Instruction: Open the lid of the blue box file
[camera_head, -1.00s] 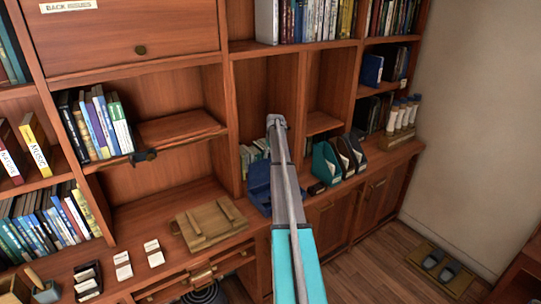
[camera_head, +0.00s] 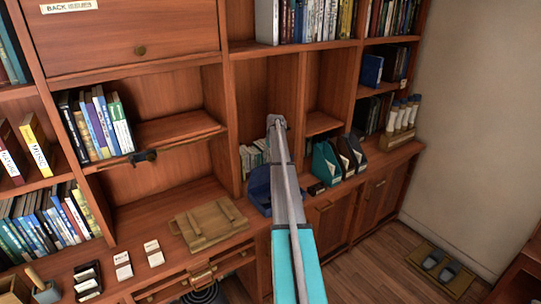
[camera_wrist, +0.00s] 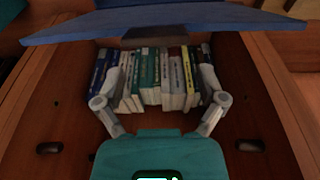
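The blue box file (camera_head: 259,186) is on the cabinet counter in the head view, partly hidden behind my arm. In the wrist view, a wide blue panel, which looks like its lid (camera_wrist: 190,16), crosses the top of the picture, tilted and seen nearly edge-on. My gripper (camera_wrist: 160,76) shows in the wrist view with its two fingers spread wide apart and nothing visible between them. The panel lies beyond the fingertips in the picture; I cannot tell whether they touch it.
A row of books (camera_wrist: 160,78) stands in the recess behind. Teal and dark magazine holders (camera_head: 327,163) stand right of the box file. A wooden board-like item (camera_head: 210,224) lies to its left. Shelf uprights flank the recess.

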